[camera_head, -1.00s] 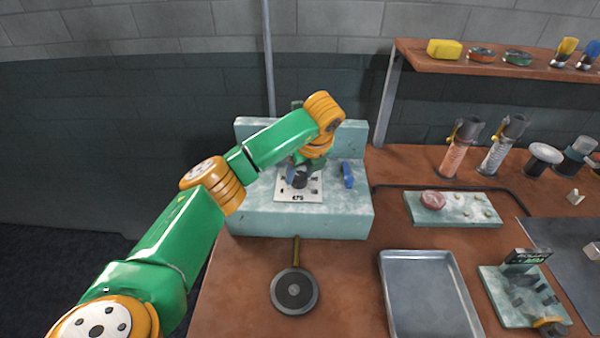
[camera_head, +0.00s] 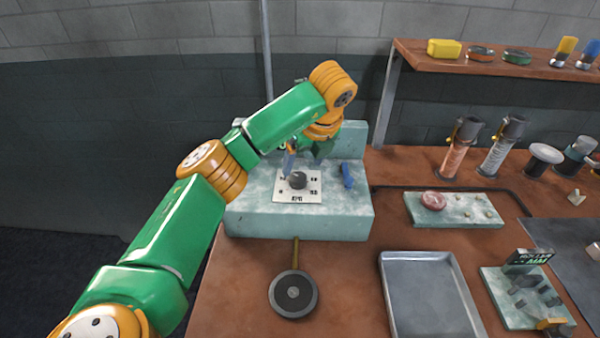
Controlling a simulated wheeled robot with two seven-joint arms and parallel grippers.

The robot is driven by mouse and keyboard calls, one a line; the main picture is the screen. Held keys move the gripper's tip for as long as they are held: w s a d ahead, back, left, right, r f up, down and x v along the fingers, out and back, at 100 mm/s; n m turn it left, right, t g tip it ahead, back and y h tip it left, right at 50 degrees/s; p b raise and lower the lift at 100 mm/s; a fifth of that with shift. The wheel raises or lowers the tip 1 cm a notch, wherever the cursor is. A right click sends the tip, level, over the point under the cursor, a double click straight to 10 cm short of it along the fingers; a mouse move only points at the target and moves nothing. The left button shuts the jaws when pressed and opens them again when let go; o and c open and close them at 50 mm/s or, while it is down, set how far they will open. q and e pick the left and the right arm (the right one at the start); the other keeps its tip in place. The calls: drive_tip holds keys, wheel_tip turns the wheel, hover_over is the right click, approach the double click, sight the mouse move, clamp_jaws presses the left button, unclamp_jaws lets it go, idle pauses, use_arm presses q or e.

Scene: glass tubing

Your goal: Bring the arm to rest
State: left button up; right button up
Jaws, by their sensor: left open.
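My left arm comes in from the left, green with orange joints, and reaches over the pale teal stone-like block (camera_head: 250,218) at the back of the bench. My left gripper (camera_head: 303,160) is open and empty above the block. One blue finger shows clearly; the other is partly hidden by the wrist. Below it, a dark round knob (camera_head: 298,180) stands on a white marked plate (camera_head: 283,195) on the block. The gripper is apart from the knob. My right gripper is not in view.
A small blue piece (camera_head: 347,176) is on the block's right side. A round dark pan-like disc (camera_head: 293,294) lies in front. A metal tray (camera_head: 430,290) and a board with small parts (camera_head: 455,208) are to the right. Burner-like cylinders (camera_head: 463,148) stand behind. A shelf (camera_head: 480,63) hangs at back right.

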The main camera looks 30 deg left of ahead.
use_arm(q)
drive_tip(key=shift+v, duration=0.9)
